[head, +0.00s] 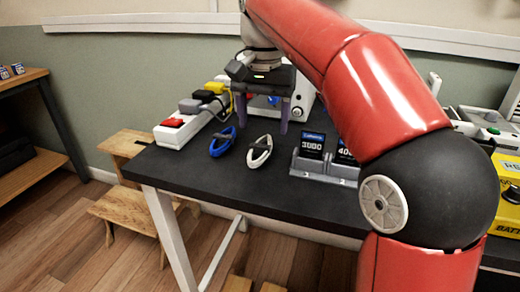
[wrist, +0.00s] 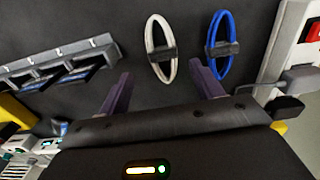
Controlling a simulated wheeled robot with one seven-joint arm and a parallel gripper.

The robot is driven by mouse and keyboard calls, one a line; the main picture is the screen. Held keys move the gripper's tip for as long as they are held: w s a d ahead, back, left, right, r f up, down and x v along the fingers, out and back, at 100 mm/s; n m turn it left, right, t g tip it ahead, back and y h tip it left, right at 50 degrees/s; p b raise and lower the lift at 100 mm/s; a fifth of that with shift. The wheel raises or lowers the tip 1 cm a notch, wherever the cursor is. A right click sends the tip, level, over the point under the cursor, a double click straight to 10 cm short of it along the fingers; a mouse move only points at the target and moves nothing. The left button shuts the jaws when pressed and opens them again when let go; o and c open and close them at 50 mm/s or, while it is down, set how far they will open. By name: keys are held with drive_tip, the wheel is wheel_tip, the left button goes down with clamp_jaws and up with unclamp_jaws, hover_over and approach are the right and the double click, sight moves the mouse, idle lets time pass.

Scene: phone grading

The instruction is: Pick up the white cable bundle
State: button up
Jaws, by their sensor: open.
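The white cable bundle (head: 259,151) is an oval loop with a dark band around its middle, lying on the dark table (head: 250,195) near the front edge. It also shows in the wrist view (wrist: 150,45), at the top, beyond the fingertips. A similar blue cable bundle (head: 222,142) lies to its left in the head view and to its right in the wrist view (wrist: 212,30). My gripper (head: 264,125) is open and empty, behind the white bundle in the head view.
A white power strip (head: 180,130) with red, yellow and black plugs stands to the left. A grey slotted holder (head: 322,170) with dark cards marked 3000 and 40 stands to the right. A yellow box (head: 507,170) is at the far right. The front table edge is close by.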

sight(260, 145)
drive_tip(key=f, duration=0.3)
drive_tip(key=f+b, duration=0.1)
drive_tip(key=f, duration=0.1)
drive_tip(key=shift+a+f, duration=0.1)
drive_tip(key=shift+a, duration=0.2)
drive_tip(key=shift+c, duration=0.4)
drive_tip(key=c, duration=1)
